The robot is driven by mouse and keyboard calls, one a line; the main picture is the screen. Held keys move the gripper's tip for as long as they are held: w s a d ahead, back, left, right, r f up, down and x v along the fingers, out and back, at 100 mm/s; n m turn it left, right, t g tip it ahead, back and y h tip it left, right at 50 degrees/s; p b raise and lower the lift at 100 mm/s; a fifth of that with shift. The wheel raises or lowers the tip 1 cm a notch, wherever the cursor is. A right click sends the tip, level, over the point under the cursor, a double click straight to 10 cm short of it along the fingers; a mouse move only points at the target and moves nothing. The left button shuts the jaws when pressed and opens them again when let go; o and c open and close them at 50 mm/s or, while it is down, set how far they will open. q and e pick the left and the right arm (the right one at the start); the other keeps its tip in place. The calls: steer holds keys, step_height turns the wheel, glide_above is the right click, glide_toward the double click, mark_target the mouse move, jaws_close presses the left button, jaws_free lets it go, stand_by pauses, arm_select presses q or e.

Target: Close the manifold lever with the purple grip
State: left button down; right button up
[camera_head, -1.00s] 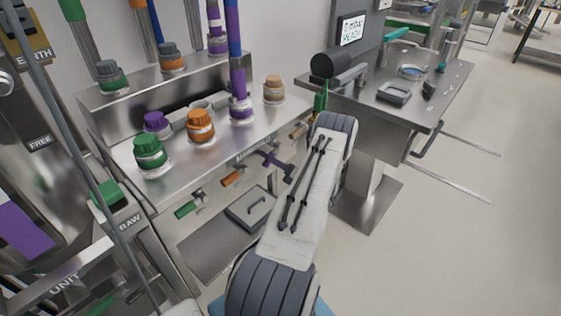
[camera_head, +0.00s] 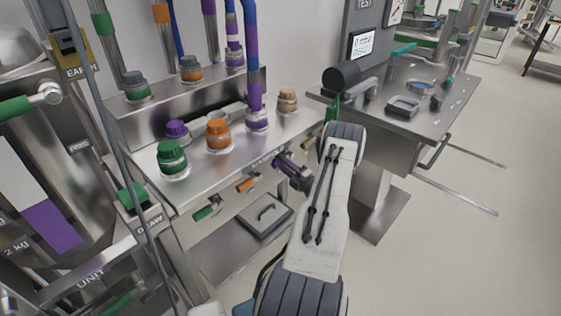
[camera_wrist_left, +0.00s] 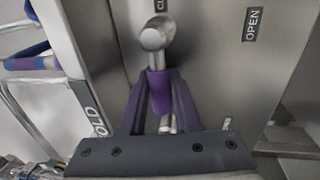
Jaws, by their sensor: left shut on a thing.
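The manifold lever with the purple grip sits on the steel front panel. In the left wrist view its purple grip (camera_wrist_left: 158,90) hangs below a round metal pivot (camera_wrist_left: 153,38). My left gripper (camera_wrist_left: 157,108) is shut on this grip, one finger on each side. In the head view my left gripper (camera_head: 284,165) is at the panel front, and it and my arm hide most of the lever. The word OPEN (camera_wrist_left: 253,24) is right of the lever. My right gripper is not in view.
A green lever (camera_head: 205,212) and an orange lever (camera_head: 248,184) are left of my gripper; a tan lever (camera_head: 307,143) is right, close to my arm. Capped ports, including a purple cap (camera_head: 176,129), stand on the bench top (camera_head: 195,185). A steel table (camera_head: 430,118) stands at right.

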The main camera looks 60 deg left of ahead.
arm_select(q)
steer(key=shift+w+d, duration=0.1)
stand_by(0.3)
steer(key=c, duration=0.6)
jaws_free()
steer(key=v, duration=1)
steer(key=shift+d+f+b, duration=0.15)
steer(key=shift+d+b, duration=0.05)
steer(key=shift+b, duration=0.15)
